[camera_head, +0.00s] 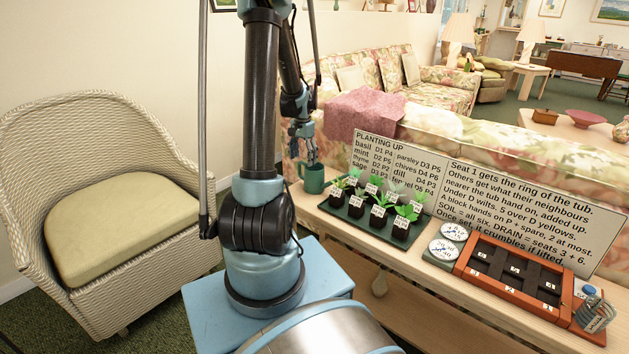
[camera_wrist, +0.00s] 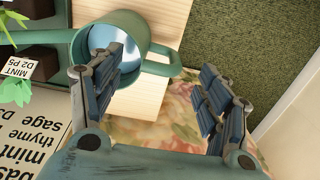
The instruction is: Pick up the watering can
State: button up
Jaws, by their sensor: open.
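The watering can is a small green vessel (camera_head: 312,180) at the left end of the long wooden table in the head view. In the wrist view the can (camera_wrist: 136,30) is seen from above, upper left, with a pale bluish inside and a green bar-like part sticking out to the right. My gripper (camera_head: 304,146) is just above the can in the head view. In the wrist view my gripper (camera_wrist: 165,88) is open, its two padded fingers wide apart. The left finger overlaps the can's opening; I cannot tell whether it touches. Nothing is held.
A dark green tray (camera_head: 345,212) of labelled seedlings stands right beside the can. Behind is a text board (camera_head: 520,205) and a floral sofa (camera_head: 430,125). An orange-brown planter box (camera_head: 510,283) and round dials sit farther right. A wicker chair (camera_head: 100,190) stands left.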

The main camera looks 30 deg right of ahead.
aim_at(303, 164)
jog(key=shift+w+f, duration=0.1)
jog(key=shift+f, duration=2.3)
jog(key=shift+c, duration=0.6)
grip_shut()
jog(key=shift+r, duration=0.15)
